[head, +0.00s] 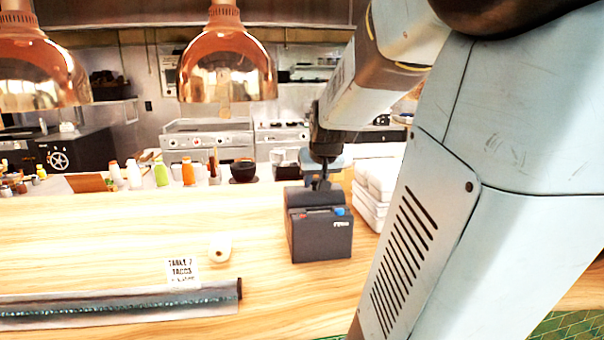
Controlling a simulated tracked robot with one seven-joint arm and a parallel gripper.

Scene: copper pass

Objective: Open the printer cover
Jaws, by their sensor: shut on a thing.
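The dark grey printer (322,238) stands on the light wooden counter, right of the picture's middle. Its cover (305,198) is at the top; I cannot tell how far it is raised. My gripper (322,183) is directly above the printer and points down, with its fingertips at the cover. The fingers are small and dark in this view, and they are shut on the cover. Part of the printer's top is hidden behind the fingers and wrist. A blue spot and a red spot show on the printer's upper front edge.
White stacked boxes (378,188) stand close to the printer's right. A paper roll (220,248), a printed ticket (183,272) and a long rail (120,303) lie to the left. Sauce bottles (161,173) line the back. Copper lamps (228,65) hang above. The counter's left middle is clear.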

